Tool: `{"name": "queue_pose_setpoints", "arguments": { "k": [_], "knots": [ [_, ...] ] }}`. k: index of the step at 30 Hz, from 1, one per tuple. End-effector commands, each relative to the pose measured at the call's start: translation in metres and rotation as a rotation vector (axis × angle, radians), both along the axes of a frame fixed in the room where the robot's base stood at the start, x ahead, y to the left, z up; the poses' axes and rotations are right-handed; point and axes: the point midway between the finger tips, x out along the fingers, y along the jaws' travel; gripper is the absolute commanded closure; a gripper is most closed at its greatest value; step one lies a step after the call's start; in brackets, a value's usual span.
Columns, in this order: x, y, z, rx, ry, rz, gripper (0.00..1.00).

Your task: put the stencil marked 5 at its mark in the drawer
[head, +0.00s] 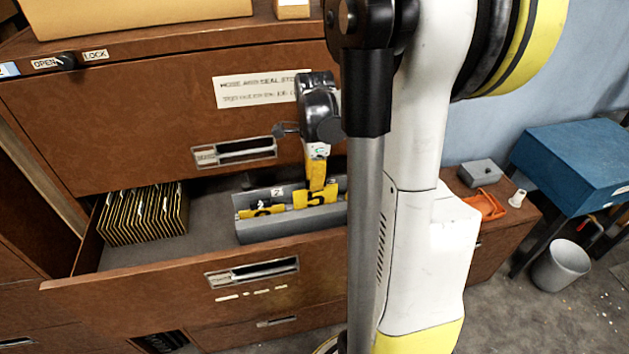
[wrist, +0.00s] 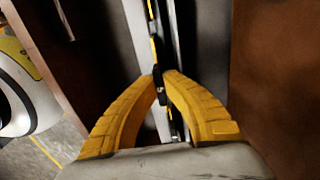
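The yellow stencil marked 5 (head: 316,197) is upright at the grey rack (head: 288,225) in the open drawer (head: 110,262). My gripper (head: 317,178) points down over it with its yellow fingers at the stencil's top. In the wrist view, the fingertips (wrist: 162,76) nearly meet on a thin edge-on plate, which looks like this stencil. Whether the stencil's bottom rests in the rack I cannot tell. Another yellow stencil (head: 262,210) stands in the rack to the left, its number unclear. A small white label reading 2 (head: 277,192) is behind it. My arm hides the rack's right end.
Tightly packed folders (head: 145,214) fill the drawer's left side, with bare floor between them and the rack. The closed upper drawer (head: 150,115) rises behind my gripper. An orange tray (head: 482,204) and grey box (head: 480,173) stand on the lower cabinet at right.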

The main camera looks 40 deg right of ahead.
Motion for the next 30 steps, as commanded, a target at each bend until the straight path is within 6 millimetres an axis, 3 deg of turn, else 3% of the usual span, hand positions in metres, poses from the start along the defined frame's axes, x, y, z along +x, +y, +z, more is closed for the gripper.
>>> {"name": "queue_pose_setpoints", "arguments": {
  "k": [18, 30],
  "knots": [
    [0.000, 0.000, -0.016, 0.000, 0.000, 0.000, 1.00],
    [0.000, 0.000, -0.017, 0.000, 0.000, 0.000, 1.00]
  ]
}}
